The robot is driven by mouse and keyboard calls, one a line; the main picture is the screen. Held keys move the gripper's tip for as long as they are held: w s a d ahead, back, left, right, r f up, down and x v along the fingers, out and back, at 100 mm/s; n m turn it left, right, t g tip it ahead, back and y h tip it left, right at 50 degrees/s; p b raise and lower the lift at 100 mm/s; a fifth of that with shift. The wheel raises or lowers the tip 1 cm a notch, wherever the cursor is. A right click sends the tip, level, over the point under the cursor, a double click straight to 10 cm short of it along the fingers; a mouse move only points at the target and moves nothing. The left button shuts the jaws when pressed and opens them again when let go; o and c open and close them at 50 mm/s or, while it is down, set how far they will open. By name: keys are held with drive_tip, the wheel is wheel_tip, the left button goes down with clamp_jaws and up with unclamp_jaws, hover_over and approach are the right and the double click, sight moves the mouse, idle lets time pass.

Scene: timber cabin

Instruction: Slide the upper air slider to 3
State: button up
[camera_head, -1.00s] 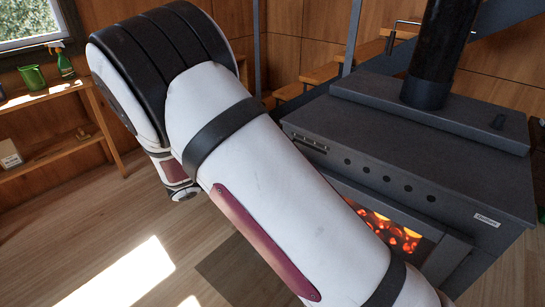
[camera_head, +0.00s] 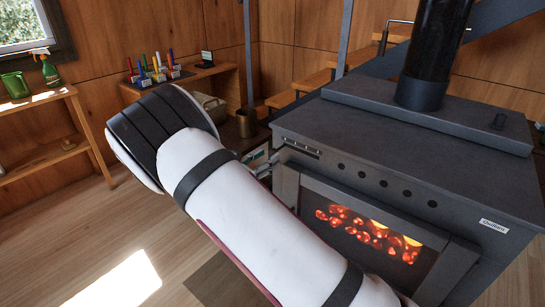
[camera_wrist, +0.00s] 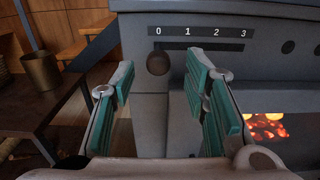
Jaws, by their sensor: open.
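The upper air slider shows in the wrist view as a dark round knob (camera_wrist: 158,63) just below a dark scale plate (camera_wrist: 200,32) marked 0, 1, 2 and 3. The knob sits under the 0, at the left end of a dark slot. My gripper (camera_wrist: 158,60) is open, with one teal-padded finger to the left of the knob and one to the right. I cannot tell whether either finger touches it. In the head view the scale plate (camera_head: 299,146) is at the stove's upper left front, and my arm hides most of the gripper.
The stove (camera_head: 400,155) has a row of round holes and a glowing fire window (camera_head: 370,232) below. A flue pipe (camera_head: 437,50) rises from its top. A copper-coloured pot (camera_wrist: 41,71) stands on a dark surface at left. Shelves stand along the wall.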

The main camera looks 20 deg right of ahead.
sight(271, 154)
drive_tip(key=shift+b+x, duration=0.3)
drive_tip(key=shift+x, duration=1.85)
drive_tip(key=shift+a, duration=0.1)
clamp_jaws()
